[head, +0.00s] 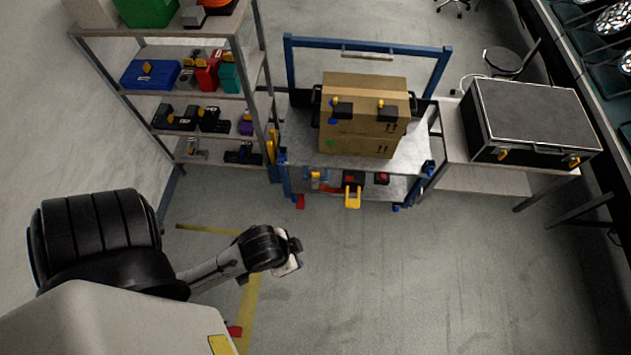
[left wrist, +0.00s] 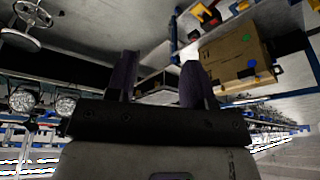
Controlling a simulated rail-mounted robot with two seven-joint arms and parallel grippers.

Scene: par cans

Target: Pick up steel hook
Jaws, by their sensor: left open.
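I cannot make out a steel hook for sure in either view; the small parts on the shelves are too small to tell apart. My left gripper (head: 291,258) hangs over bare floor in the head view, in front of the shelf rack and the cart, touching nothing. In the left wrist view its two dark fingers (left wrist: 159,82) stand apart with nothing between them. My right gripper is in neither view.
A shelf rack (head: 258,75) with bins, clamps and small tools stands at the back left. A blue-framed cart (head: 300,152) carries cardboard boxes (head: 362,115); a yellow-handled item (head: 352,197) is below. A black case (head: 530,115) sits right. The middle floor is clear.

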